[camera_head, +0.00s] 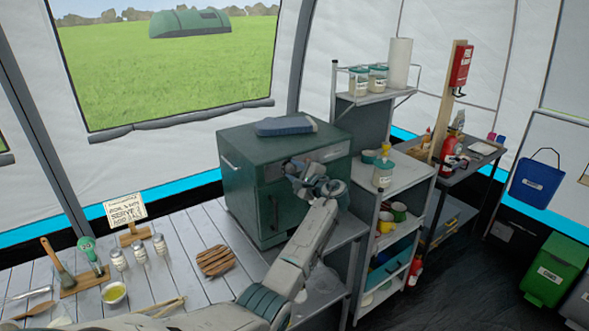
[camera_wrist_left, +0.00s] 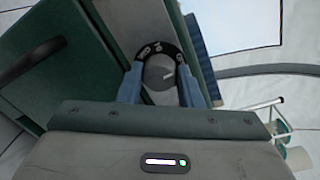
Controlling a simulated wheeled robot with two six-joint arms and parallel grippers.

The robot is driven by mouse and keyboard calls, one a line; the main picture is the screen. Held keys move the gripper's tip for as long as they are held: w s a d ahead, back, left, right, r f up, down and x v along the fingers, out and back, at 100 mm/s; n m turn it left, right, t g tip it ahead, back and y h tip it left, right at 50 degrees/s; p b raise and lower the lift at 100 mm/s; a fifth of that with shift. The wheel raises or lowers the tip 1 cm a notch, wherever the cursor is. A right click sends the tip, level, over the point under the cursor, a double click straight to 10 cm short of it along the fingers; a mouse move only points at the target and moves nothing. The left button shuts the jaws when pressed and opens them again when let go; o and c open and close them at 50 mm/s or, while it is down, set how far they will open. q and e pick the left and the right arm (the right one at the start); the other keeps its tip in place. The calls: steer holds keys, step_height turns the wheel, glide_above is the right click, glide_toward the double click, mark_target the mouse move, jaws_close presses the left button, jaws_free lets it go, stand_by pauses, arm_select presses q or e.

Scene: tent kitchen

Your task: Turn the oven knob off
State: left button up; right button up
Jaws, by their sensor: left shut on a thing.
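The oven (camera_head: 240,195) is a dark green box on the table, with a grey control panel on its right front. The oven knob (camera_wrist_left: 160,73) is a grey round dial with a pale pointer mark, on a black ring with white lettering I cannot read. My left gripper (camera_wrist_left: 159,67) has its two blue fingers on either side of the knob and is shut on it. In the head view my left gripper (camera_head: 318,187) is against the oven's panel and hides the knob. The oven door with its dark handle (camera_wrist_left: 33,60) appears closed. My right gripper is not in view.
A blue folded cloth (camera_head: 285,125) lies on the oven. A wooden trivet (camera_head: 215,261), shakers (camera_head: 139,251) and utensils are on the slatted table (camera_head: 185,220). A shelf unit (camera_head: 405,175) with jars and cups stands right of the oven. Bins (camera_head: 553,272) stand at far right.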

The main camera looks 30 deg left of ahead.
arm_select(q)
steer(key=shift+m, duration=0.5)
steer(key=o, duration=1)
steer(key=shift+d, duration=0.1)
steer(key=shift+s+d+f, duration=0.1)
steer(key=shift+d+f, duration=0.05)
steer(key=shift+d, duration=0.15)
steer(key=b+v, duration=0.3)
steer(key=v, duration=0.7)
steer(key=shift+b, duration=0.4)
